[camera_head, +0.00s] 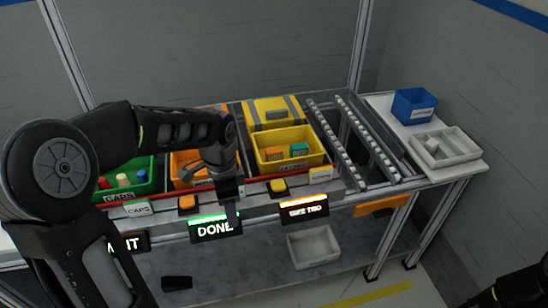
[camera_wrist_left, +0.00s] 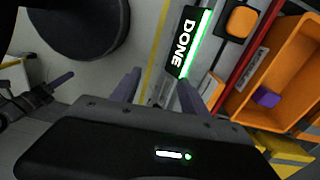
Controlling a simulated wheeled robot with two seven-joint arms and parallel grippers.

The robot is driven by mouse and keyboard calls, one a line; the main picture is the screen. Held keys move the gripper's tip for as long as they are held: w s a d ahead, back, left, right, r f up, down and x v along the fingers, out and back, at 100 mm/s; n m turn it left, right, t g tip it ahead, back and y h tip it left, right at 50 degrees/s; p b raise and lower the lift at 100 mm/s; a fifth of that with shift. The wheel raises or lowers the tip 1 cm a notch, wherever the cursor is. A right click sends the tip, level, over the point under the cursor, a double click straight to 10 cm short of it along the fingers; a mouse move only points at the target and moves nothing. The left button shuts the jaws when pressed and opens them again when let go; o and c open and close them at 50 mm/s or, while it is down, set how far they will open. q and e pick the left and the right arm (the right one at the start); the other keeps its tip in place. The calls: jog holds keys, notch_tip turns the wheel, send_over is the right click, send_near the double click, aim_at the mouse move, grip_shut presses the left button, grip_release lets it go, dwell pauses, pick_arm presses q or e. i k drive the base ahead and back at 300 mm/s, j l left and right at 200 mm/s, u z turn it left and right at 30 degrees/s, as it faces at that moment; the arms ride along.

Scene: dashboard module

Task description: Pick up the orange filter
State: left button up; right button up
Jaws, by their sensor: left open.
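An orange block, which looks like the orange filter (camera_head: 274,154), sits in the open yellow bin (camera_head: 313,161) beside a teal block (camera_head: 299,150). My left gripper (camera_head: 232,212) is in front of the bins, over the front edge of the workbench near the lit DONE sign, left of and nearer than the yellow bin. In the left wrist view its two fingers (camera_wrist_left: 160,90) are apart with nothing between them. The filter is not clear in the wrist view. My right arm shows only as a dark part at the bottom right corner.
An orange bin (camera_wrist_left: 296,62) holding a purple item (camera_wrist_left: 266,97) and a green bin (camera_head: 143,185) stand left of the yellow bin. A red rail (camera_head: 255,180) runs before them. Roller rails, a blue box (camera_head: 414,105) and a white tray (camera_head: 474,153) are at right.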

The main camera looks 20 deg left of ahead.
aim_at(276, 153)
jog(key=i, duration=1)
